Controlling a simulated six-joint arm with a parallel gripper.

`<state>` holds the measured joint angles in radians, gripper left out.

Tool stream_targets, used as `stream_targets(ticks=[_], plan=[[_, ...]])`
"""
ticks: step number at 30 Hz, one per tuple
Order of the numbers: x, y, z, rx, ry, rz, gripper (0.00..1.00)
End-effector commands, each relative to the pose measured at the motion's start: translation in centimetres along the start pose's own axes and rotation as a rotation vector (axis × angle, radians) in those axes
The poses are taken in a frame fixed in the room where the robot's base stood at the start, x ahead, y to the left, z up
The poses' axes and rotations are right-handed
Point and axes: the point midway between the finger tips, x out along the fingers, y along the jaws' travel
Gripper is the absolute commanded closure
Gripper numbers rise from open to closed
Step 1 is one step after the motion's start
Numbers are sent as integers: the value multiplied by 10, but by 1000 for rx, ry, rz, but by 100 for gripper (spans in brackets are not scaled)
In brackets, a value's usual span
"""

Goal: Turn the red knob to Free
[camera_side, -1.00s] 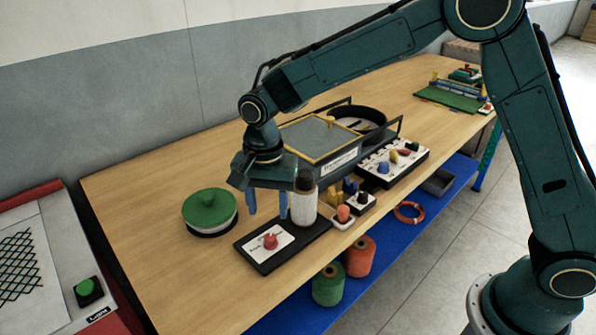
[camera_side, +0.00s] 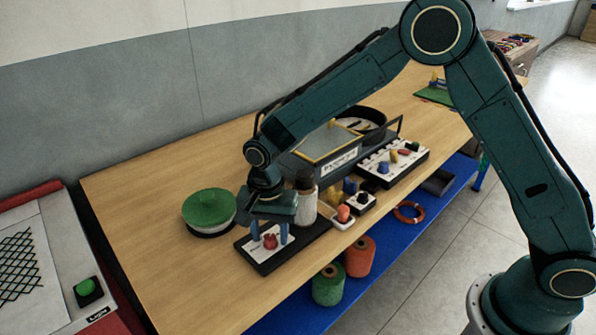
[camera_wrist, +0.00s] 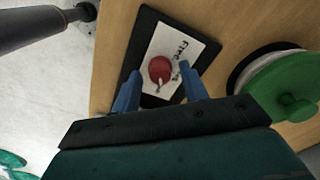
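The red knob (camera_side: 270,241) sits on a white card (camera_side: 257,252) on a dark board (camera_side: 309,236) near the table's front edge. In the wrist view the knob (camera_wrist: 160,68) has a pale pointer mark at its lower side, toward my gripper. The word "Free" (camera_wrist: 180,48) is printed on the card to the knob's upper right; a second word farther down is partly hidden by a finger. My gripper (camera_side: 270,232) is open, pointing down, with its blue fingers to either side of the knob. In the wrist view, my gripper (camera_wrist: 159,86) shows a gap between fingers and knob.
A white bottle with a dark cap (camera_side: 306,205) stands close behind my gripper. A green-lidded round pot (camera_side: 208,208) is to the left. A small orange knob (camera_side: 343,213) and a panel of coloured knobs (camera_side: 397,160) lie to the right. A framed tray (camera_side: 340,160) stands behind.

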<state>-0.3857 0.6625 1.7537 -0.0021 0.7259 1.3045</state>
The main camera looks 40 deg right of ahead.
Motion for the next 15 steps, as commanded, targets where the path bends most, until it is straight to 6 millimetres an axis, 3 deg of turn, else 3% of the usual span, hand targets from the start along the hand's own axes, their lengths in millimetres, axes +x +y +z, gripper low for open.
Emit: stream_targets(ticks=[1,6,15], plan=[[0,0,0,0,0,0,67],[0,0,0,0,0,0,100],[0,0,0,-18,0,0,100]])
